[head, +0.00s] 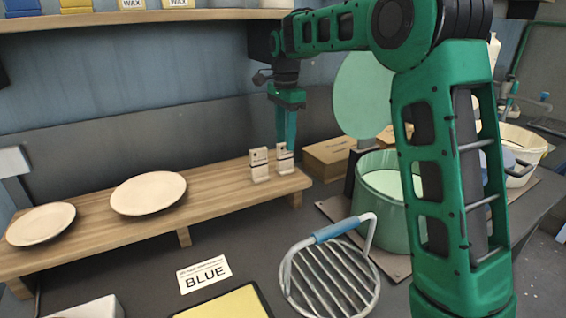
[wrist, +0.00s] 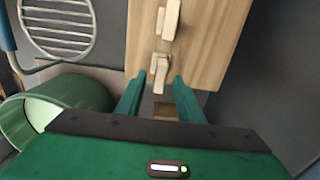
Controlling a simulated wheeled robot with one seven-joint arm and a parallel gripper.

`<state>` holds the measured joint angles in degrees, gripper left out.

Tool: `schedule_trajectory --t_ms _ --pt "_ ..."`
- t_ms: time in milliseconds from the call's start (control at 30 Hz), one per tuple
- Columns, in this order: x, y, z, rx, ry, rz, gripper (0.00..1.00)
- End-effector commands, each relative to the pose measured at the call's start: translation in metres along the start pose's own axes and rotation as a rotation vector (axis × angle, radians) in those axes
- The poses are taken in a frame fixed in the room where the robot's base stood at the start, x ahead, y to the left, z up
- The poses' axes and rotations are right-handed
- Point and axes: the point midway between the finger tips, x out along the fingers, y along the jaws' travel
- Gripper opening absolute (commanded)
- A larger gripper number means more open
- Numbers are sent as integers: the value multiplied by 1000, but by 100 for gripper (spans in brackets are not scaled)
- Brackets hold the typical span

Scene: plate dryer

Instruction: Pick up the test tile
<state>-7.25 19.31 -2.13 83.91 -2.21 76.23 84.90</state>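Two small pale test tiles stand upright on the right end of a raised wooden board (head: 100,228). The left tile (head: 259,165) and the right tile (head: 284,160) each have a small dark hole or mark near the top. My gripper (head: 286,143) points down just above and behind the right tile in the head view. In the wrist view the fingers (wrist: 160,80) are open, with the nearer tile (wrist: 160,72) lined up between the tips and the other tile (wrist: 169,20) farther off. I cannot tell whether a finger touches the tile.
Two cream plates (head: 148,193) lie on the board's left part. A green pot (head: 385,205) and a wire rack with a blue handle (head: 330,275) are to the right. A card reading BLUE (head: 204,275) and a yellow tray (head: 225,303) lie in front. A shelf (head: 150,19) hangs above.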

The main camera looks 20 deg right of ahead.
Motion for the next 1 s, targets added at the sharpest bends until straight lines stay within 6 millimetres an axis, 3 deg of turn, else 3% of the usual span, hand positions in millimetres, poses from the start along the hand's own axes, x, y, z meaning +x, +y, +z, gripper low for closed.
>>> schedule_trajectory --t_ms 333,633,967,1000 --pt "29 1 -3 23 -2 0 34" --pt "68 0 -4 22 -2 -1 34" --pt "74 0 -4 23 -2 -3 34" --pt "74 0 -4 23 -2 -3 25"
